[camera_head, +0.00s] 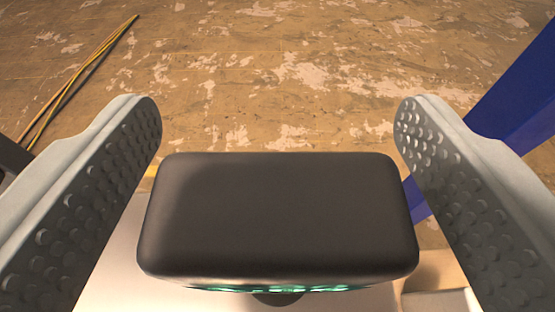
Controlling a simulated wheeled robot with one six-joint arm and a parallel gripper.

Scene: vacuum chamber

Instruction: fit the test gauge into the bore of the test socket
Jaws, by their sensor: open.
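A dark block with rounded edges (278,215) sits between the two fingers of my gripper (278,125). It looks like the top of the test gauge, but its lower part is hidden, so I cannot be sure. Green glints and a dark round part show just under its near edge. My gripper is open, with one studded grey finger on each side of the block. The fingers do not appear closed on it. I cannot make out the test socket or its bore in this view.
A pale surface (112,285) lies below the block. A blue beam (515,95) slants along the right, behind the right finger. Yellow cables (85,75) run across the worn brown floor (270,70) at upper left. The floor beyond the gripper is clear.

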